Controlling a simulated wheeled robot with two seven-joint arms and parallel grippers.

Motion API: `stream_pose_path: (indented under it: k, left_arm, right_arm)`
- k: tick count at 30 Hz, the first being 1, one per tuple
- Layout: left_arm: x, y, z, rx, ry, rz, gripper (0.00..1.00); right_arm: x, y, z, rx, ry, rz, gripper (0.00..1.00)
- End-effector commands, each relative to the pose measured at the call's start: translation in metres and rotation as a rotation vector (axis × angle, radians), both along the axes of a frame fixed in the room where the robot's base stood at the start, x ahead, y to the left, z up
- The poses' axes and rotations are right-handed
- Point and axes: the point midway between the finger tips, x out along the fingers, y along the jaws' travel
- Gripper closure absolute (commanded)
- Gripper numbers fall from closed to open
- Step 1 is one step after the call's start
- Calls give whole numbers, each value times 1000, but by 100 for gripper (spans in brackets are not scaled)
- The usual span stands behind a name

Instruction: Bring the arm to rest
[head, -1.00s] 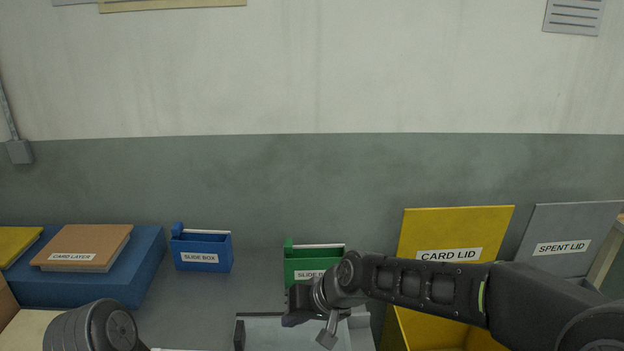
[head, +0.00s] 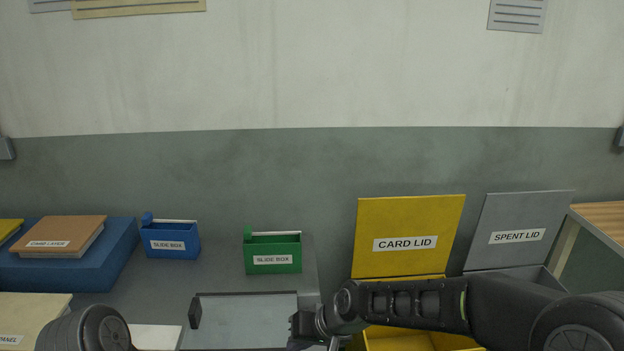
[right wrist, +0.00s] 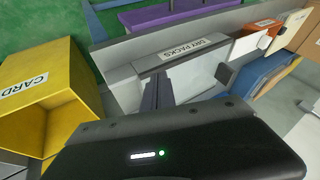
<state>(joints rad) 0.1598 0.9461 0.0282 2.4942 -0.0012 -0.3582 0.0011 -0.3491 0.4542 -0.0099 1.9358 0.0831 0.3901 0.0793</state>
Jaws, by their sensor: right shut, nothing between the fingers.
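My right arm comes in from the right in the head view. Its black gripper (head: 318,338) is over the right side of a grey tray (head: 245,294) at the bottom edge, with its lower end cut off. In the right wrist view the gripper's fingers (right wrist: 157,92) are together and empty, apart from the box labelled DRY PACKS (right wrist: 190,52) beyond them. Only a rounded dark part of my left arm shows at the lower left of the head view; its gripper is out of frame.
A yellow box with an upright CARD LID (head: 411,225) and a grey SPENT LID (head: 520,225) stand at right, close to my right forearm. A green slide box (head: 273,255) and a blue slide box (head: 170,242) stand at the back. A brown card layer (head: 62,232) lies on a blue block.

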Motion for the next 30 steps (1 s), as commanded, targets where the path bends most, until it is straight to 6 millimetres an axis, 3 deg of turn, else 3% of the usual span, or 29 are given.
stream_pose_path:
  k: [7,11,14,18,21,24,30]
  left_arm:
    - [-1,-1,0,-1,1,-3,30]
    - [-1,-1,0,-1,1,-3,30]
    - [-1,-1,0,-1,1,-3,30]
    - [-1,-1,0,-1,1,-3,30]
    - [-1,-1,1,-1,1,-3,30]
    - [-1,-1,1,-1,1,-3,30]
    - [-1,-1,1,-1,1,-3,30]
  right_arm:
    - [-21,-28,-77,-34,69,-45,100]
    - [-46,-48,-130,-55,122,-75,100]
    - [-84,-68,-182,-71,186,-107,100]
    - [-160,-93,-248,-81,286,-154,100]
    - [-209,-101,-273,-76,341,-181,100]
    - [-242,-104,-284,-70,377,-197,100]
    - [-260,-105,-289,-65,392,-208,100]
